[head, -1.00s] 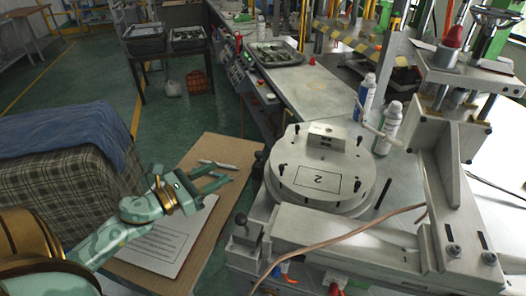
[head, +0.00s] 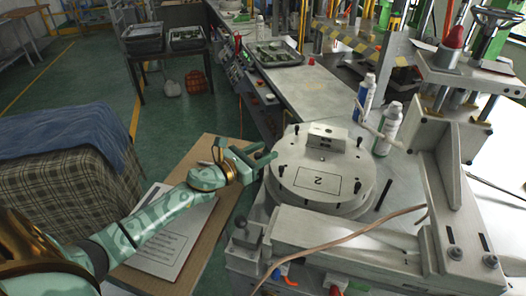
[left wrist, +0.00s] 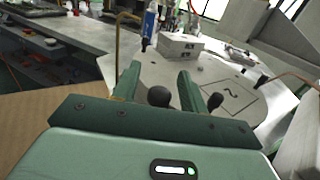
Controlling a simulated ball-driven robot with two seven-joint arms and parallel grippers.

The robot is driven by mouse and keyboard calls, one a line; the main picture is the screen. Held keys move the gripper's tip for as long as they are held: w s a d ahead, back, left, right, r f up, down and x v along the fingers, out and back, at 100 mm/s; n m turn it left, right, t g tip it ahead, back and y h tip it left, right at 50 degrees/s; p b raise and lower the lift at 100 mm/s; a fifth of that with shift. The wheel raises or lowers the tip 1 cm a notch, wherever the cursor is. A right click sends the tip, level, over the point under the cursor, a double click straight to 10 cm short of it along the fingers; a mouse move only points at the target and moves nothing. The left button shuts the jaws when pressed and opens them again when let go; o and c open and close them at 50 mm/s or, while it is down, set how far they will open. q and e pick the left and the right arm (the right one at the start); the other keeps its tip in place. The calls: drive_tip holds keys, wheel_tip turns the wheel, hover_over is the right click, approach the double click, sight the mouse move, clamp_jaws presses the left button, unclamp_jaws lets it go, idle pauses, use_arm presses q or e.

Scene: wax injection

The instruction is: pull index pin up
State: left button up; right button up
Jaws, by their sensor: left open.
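The round grey fixture plate (head: 310,198) marked 2 sits on the machine's base. It also shows in the left wrist view (left wrist: 212,72). My left gripper (head: 266,158) is open at the plate's left edge. In the left wrist view, a dark round knob (left wrist: 158,96), which looks like the index pin's head, shows between the spread fingers (left wrist: 157,80). I see no finger closed on it. In the head view the fingers hide that spot. A second black pin (left wrist: 215,101) stands just right of the right finger. My right gripper is not in view.
A grey block (head: 326,136) and several black pins stand on the plate. Another black knob (head: 240,220) rises at the base's front left corner. Two bottles (head: 388,128) stand behind. A brown board with a paper sheet (head: 165,235) lies under my left arm.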

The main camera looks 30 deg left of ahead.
use_arm(q)
drive_tip(key=shift+w, duration=0.15)
clamp_jaws()
wheel_tip(320, 180, up, 2)
drive_tip(key=shift+w+p, duration=0.1)
drive_tip(key=shift+p, duration=0.5)
drive_tip(key=shift+c, duration=0.5)
unclamp_jaws()
drive_tip(key=shift+r, duration=0.1)
drive_tip(key=shift+o, duration=0.5)
